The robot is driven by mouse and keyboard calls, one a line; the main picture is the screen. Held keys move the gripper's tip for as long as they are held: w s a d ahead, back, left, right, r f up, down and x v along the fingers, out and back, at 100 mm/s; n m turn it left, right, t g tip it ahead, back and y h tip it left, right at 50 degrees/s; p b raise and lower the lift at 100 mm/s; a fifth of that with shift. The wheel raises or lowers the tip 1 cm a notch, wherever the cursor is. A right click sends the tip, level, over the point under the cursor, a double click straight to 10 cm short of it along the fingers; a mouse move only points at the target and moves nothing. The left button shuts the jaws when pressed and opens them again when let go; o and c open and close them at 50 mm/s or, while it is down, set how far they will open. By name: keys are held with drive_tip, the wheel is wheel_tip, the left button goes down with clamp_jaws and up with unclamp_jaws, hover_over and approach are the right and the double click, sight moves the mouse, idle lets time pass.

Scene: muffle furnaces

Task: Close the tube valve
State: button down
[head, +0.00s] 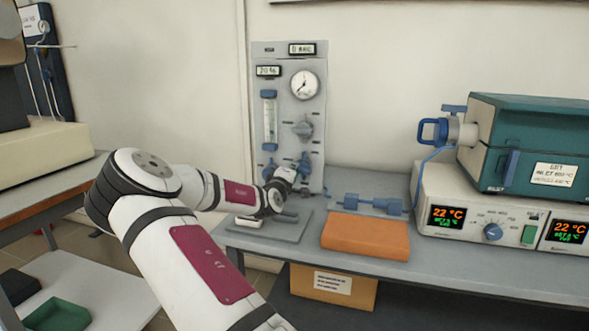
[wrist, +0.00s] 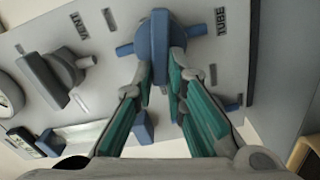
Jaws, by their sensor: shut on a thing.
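The tube valve has a blue handle (wrist: 160,48) on the grey panel, beside the printed label "TUBE" in the wrist view. My gripper (wrist: 161,78) has its teal-padded fingers on either side of this handle and is shut on it. In the head view my gripper (head: 284,176) is at the lower part of the upright grey panel (head: 288,55), and the tube valve (head: 304,163) is partly hidden behind it.
Another knob (wrist: 50,80) sits near the label "VENT". The panel carries a round gauge (head: 305,85) and a flowmeter (head: 269,120). An orange block (head: 366,236) and a blue fitting (head: 368,204) lie on the bench to the right, before the teal furnace (head: 530,140).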

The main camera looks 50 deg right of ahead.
drive_tip(key=shift+f+n, duration=0.2)
drive_tip(key=shift+n, duration=0.5)
drive_tip(key=shift+f+n, duration=0.15)
drive_tip(key=shift+n, duration=0.85)
drive_tip(key=c, duration=1.6)
unclamp_jaws()
drive_tip(key=shift+a, duration=0.1)
drive_tip(key=v, duration=1.2)
